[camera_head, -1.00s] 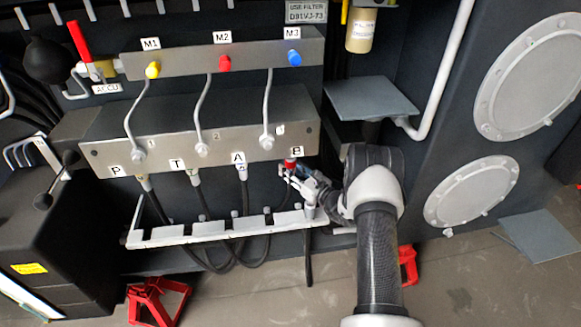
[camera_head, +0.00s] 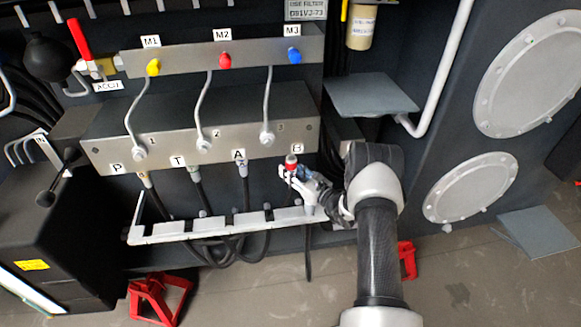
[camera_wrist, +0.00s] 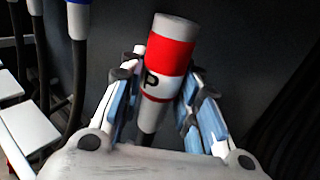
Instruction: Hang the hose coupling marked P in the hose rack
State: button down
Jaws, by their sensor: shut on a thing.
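The hose coupling marked P (camera_wrist: 168,65) is a grey cylinder with a red band and a white band bearing the letter P. My gripper (camera_wrist: 160,88) is shut around it, with a blue-lined finger on each side; its grey end points up and away in the wrist view. In the head view the coupling's red band (camera_head: 291,162) shows just below the B label, in front of the valve block's lower edge. My gripper (camera_head: 294,172) is above the right end of the white hose rack (camera_head: 188,230), a slotted rail. The coupling's hose is mostly hidden.
The grey valve block (camera_head: 222,142) has ports labelled P, T, A and B. Hoses hang below P, T and A, and loop behind the rack. A grey plate (camera_head: 370,95) juts out above my arm at right. Red stands (camera_head: 160,297) are on the floor.

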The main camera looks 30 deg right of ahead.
jog(key=s+a+r+p, duration=0.1)
jog(key=s+a+p, duration=0.1)
jog(key=s, duration=0.5)
jog(key=s+a+r+p, duration=0.1)
jog(key=s+a+p, duration=0.1)
jog(key=s+p, duration=0.2)
jog(key=s, duration=0.3)
jog(key=shift+s, duration=0.1)
jog(key=w+a, duration=0.3)
jog(key=a, duration=0.8)
jog(key=w+a, duration=0.3)
jog(key=a, duration=0.8)
jog(key=shift+w, duration=0.25)
jog(key=shift+b, duration=0.3)
notch_tip(320, 180, down, 2)
jog(key=shift+f+b, duration=0.2)
jog(key=shift+b, duration=0.8)
